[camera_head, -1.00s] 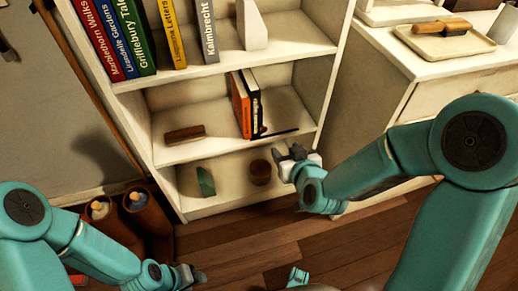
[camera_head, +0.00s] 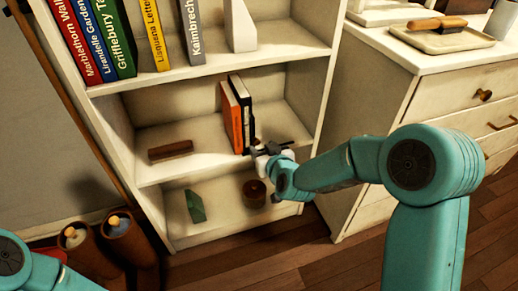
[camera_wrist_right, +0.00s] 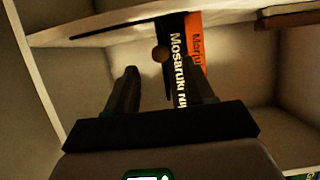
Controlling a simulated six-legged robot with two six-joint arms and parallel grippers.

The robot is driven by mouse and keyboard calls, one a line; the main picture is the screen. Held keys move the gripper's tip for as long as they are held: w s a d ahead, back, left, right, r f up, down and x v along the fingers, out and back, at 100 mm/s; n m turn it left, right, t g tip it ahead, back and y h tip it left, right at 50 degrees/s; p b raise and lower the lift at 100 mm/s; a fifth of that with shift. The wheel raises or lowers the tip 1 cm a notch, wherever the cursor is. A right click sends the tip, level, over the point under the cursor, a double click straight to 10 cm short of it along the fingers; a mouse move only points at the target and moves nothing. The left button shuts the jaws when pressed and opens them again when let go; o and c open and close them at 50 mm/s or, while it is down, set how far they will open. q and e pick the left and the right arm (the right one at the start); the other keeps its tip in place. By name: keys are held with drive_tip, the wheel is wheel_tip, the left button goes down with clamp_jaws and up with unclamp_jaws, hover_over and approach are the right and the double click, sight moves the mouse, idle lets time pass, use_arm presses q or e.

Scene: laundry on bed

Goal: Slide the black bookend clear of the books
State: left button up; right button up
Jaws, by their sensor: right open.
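The black bookend (camera_wrist_right: 120,26) shows in the right wrist view as a thin dark plate with a small round knob, beside the books. In the head view my gripper largely hides it. The black book (camera_head: 243,108) and orange book (camera_head: 231,115) lean together on the middle shelf; their spines also show in the wrist view. My right gripper (camera_head: 262,149) is at that shelf's front edge, just right of the books. In the wrist view it (camera_wrist_right: 160,75) is open, with the knob ahead between the fingers and nothing visibly held. My left gripper is out of view.
A brown block (camera_head: 171,151) lies left on the middle shelf. Below are a green object (camera_head: 195,206) and a round brown container (camera_head: 254,193). Taller books (camera_head: 110,40) stand above. A white dresser (camera_head: 400,110) flanks the shelf's right side; brown boots (camera_head: 125,240) stand left.

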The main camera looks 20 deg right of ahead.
sight(257, 143)
drive_tip(key=x, duration=0.4)
drive_tip(key=shift+w+b, duration=0.2)
drive_tip(key=shift+b, duration=0.2)
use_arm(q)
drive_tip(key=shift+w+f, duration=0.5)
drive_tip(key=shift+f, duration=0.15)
use_arm(e)
clamp_jaws()
